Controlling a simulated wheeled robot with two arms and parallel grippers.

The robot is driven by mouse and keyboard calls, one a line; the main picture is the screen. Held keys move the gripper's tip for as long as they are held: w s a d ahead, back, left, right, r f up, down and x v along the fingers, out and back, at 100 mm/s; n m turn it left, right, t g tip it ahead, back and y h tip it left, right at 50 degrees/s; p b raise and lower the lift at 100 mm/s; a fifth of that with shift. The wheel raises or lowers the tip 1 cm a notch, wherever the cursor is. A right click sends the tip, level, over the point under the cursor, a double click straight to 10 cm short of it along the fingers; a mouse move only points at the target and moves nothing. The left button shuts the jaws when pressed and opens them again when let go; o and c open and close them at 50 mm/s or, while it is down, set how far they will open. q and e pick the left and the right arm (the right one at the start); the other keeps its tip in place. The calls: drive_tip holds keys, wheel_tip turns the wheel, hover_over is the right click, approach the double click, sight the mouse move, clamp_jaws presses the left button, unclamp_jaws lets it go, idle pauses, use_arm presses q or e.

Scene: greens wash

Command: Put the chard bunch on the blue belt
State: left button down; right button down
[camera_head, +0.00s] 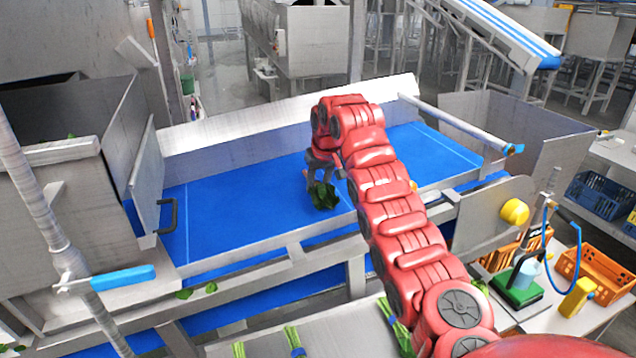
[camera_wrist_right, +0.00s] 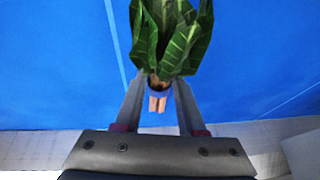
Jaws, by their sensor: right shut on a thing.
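The chard bunch (camera_head: 323,196) has dark green leaves and is over the blue belt (camera_head: 232,205) in the head view. My right gripper (camera_head: 318,172) is shut on it. In the right wrist view the chard bunch (camera_wrist_right: 172,38) stands out beyond the fingers of my right gripper (camera_wrist_right: 158,88), with its pale stems between them. The blue belt (camera_wrist_right: 60,70) fills the background there. I cannot tell whether the leaves touch the belt. My left gripper is not in view.
A metal rail and frame edge (camera_head: 265,262) runs along the belt's near side, with loose leaves on it. A sloped metal wall (camera_head: 240,130) bounds the far side. Orange crates (camera_head: 600,272) and a green-based scale (camera_head: 517,290) stand on a table at right. The belt's left part is clear.

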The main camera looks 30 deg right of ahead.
sight(318, 182)
drive_tip(key=c, duration=0.5)
unclamp_jaws()
drive_tip(key=shift+f, duration=0.1)
drive_tip(key=shift+r, duration=0.2)
drive_tip(key=b+v, duration=0.2)
drive_tip(key=v, duration=0.3)
drive_tip(key=p+v, duration=0.3)
drive_tip(key=v, duration=0.3)
drive_tip(key=shift+s+a+r+p, duration=0.1)
drive_tip(key=shift+s+r+p, duration=0.25)
drive_tip(key=shift+p, duration=0.2)
drive_tip(key=shift+w, duration=0.1)
